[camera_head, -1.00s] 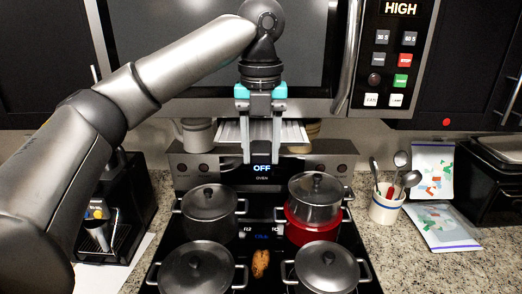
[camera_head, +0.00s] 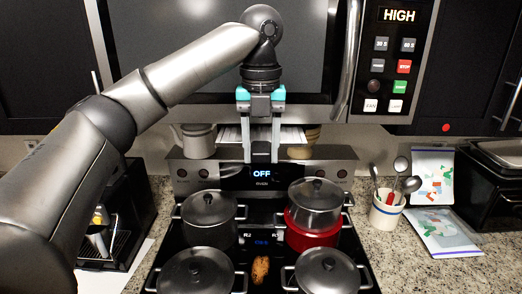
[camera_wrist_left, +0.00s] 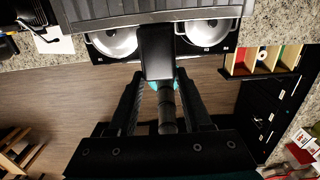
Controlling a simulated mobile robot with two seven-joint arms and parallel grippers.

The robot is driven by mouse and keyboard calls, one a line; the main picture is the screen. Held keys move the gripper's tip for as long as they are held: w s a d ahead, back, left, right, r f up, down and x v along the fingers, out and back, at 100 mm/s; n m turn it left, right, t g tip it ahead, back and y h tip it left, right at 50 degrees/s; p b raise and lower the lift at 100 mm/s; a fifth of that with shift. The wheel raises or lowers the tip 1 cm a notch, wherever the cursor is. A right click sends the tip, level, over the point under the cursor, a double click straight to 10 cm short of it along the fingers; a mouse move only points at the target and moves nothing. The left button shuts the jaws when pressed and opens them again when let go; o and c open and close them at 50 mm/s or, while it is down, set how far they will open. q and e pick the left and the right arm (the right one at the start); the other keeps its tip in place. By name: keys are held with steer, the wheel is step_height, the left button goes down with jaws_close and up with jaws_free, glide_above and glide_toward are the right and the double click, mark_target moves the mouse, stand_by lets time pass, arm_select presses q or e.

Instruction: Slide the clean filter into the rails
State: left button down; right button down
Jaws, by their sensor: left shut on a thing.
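The filter (camera_head: 231,138) is a pale grey slatted panel, lying roughly flat just below the front of the microwave (camera_head: 225,60). In the left wrist view, its ribbed metal surface (camera_wrist_left: 100,24) spans the top, with a dark tab (camera_wrist_left: 156,52) at its near edge. My left gripper (camera_head: 261,158) hangs fingers down in front of the filter, shut on it; the left wrist view shows the tab at the fingertips. The rails cannot be made out; the microwave and gripper hide that area. My right gripper is in neither current view.
Lidded pots (camera_head: 209,208) stand on the cooktop below, one stacked on a red pot (camera_head: 312,236). A brown item (camera_head: 260,270) lies between the front pots. A white canister (camera_head: 198,140) stands behind the filter's left end. A utensil crock (camera_head: 386,210) stands at right.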

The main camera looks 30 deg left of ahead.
mark_target(261, 142)
arm_select(q)
steer(key=shift+w+a, duration=0.55)
steer(key=shift+w, duration=0.35)
steer(key=shift+w+a, duration=0.55)
steer(key=shift+w, duration=0.35)
steer(key=shift+w+a, duration=0.1)
steer(key=shift+w, duration=0.1)
steer(key=shift+c, duration=1.3)
jaws_free()
steer(key=shift+r, duration=0.1)
step_height(261, 142, up, 15)
steer(key=shift+s, duration=0.3)
